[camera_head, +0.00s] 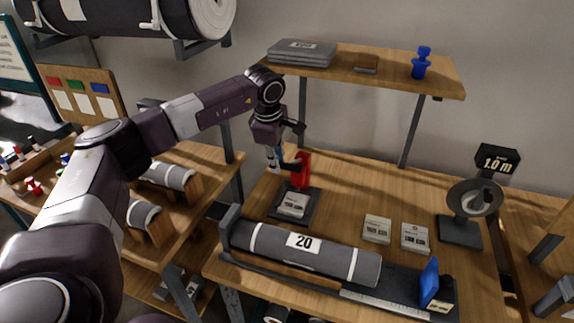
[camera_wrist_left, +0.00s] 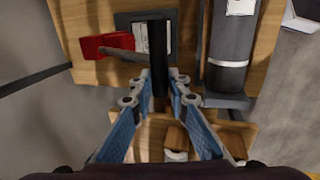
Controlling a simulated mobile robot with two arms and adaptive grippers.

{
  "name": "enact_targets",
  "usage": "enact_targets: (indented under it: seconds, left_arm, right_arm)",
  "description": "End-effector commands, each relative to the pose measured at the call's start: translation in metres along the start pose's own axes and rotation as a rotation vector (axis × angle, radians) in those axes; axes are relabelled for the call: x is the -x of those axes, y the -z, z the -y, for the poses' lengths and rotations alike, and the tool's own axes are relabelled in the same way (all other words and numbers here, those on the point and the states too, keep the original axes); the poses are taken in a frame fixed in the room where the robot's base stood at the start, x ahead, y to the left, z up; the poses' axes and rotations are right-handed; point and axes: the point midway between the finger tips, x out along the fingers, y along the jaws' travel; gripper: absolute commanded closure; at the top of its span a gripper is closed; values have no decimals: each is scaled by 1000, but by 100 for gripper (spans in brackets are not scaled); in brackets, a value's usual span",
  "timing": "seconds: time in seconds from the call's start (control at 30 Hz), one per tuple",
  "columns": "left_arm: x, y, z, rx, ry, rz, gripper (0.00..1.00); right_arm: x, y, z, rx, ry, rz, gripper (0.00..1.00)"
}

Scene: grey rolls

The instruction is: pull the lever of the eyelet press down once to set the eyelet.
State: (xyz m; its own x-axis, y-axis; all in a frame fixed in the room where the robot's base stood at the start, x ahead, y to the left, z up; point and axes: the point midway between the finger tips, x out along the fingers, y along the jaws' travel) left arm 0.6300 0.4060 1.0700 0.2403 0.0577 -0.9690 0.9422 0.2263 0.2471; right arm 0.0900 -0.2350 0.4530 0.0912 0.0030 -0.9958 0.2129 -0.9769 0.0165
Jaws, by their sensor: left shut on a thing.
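The eyelet press stands near the back left of the table, with a red body (camera_head: 303,167) on a dark base (camera_head: 310,207). A card with a label lies on the base. In the left wrist view the red body (camera_wrist_left: 95,46) shows at upper left, and a grey lever arm (camera_wrist_left: 125,55) runs from it to a black handle (camera_wrist_left: 158,50). My left gripper (camera_head: 277,162) is beside the press, to the left of the red body. Its blue fingers (camera_wrist_left: 160,82) are shut on the black lever handle, one on each side. My right gripper is not in view.
A grey roll marked 20 (camera_head: 305,250) lies in a cradle in front of the press. Two labelled cards (camera_head: 377,229) lie right of it, and a round gauge stand (camera_head: 460,232) is farther right. A wooden shelf (camera_head: 395,75) hangs above. Bare table lies behind the cards.

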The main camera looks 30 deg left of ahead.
Motion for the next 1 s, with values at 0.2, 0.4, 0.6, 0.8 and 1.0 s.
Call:
enact_targets:
  seconds: [0.2,0.4,0.6,0.8,1.0]
  left_arm:
    - [-5,0,3,0,1,0,94]
    - [-12,0,10,-1,1,0,94]
    - [-13,0,12,0,1,-1,94]
    - [-13,0,12,0,2,-1,94]
    - [-19,0,15,0,3,-1,94]
  right_arm:
    - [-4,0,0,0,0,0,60]
    - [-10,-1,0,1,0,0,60]
    - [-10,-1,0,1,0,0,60]
    - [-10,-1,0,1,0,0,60]
    - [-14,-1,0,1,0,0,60]
